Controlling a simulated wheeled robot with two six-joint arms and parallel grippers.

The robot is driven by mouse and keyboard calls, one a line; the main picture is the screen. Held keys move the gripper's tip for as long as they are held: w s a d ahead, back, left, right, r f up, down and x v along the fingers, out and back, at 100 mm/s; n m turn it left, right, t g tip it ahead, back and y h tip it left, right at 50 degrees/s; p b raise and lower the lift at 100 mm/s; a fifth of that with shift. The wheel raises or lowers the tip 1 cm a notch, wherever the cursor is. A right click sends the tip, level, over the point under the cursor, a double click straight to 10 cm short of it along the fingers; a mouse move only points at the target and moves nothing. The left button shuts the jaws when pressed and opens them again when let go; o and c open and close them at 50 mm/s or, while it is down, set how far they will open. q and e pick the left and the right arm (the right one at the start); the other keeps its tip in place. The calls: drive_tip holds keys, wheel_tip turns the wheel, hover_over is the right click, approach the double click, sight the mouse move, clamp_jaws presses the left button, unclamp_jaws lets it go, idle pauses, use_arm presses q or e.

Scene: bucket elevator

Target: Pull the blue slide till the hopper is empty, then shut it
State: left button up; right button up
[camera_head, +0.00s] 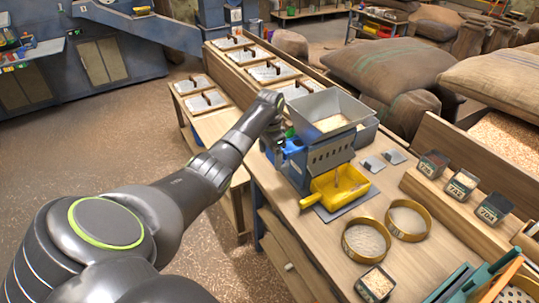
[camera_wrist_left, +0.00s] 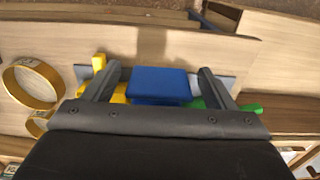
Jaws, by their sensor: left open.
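The grey hopper (camera_head: 345,104) stands on the wooden bench, with pale grain (camera_head: 331,123) showing inside it. Below it is a blue housing (camera_head: 297,170) with a grey slotted panel. A yellow scoop (camera_head: 338,187) sits under its front; whether it holds grain is too small to tell. My left gripper (camera_head: 279,143) is at the hopper's left side. In the left wrist view my open left gripper (camera_wrist_left: 160,74) has a finger on each side of a blue block (camera_wrist_left: 160,84), likely the blue slide, with gaps showing. My right gripper is not in view.
Two round sieves (camera_head: 366,240) and small grain boxes (camera_head: 461,184) are on the bench to the right. Lidded bins (camera_head: 273,71) line the bench behind. Large sacks (camera_head: 390,66) lie at the back right. Open floor (camera_head: 120,143) is at the left.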

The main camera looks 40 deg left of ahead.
use_arm(q)
wheel_tip(320, 180, up, 17)
drive_tip(key=p, duration=0.5)
drive_tip(key=shift+p, duration=0.35)
drive_tip(key=shift+a, duration=0.1)
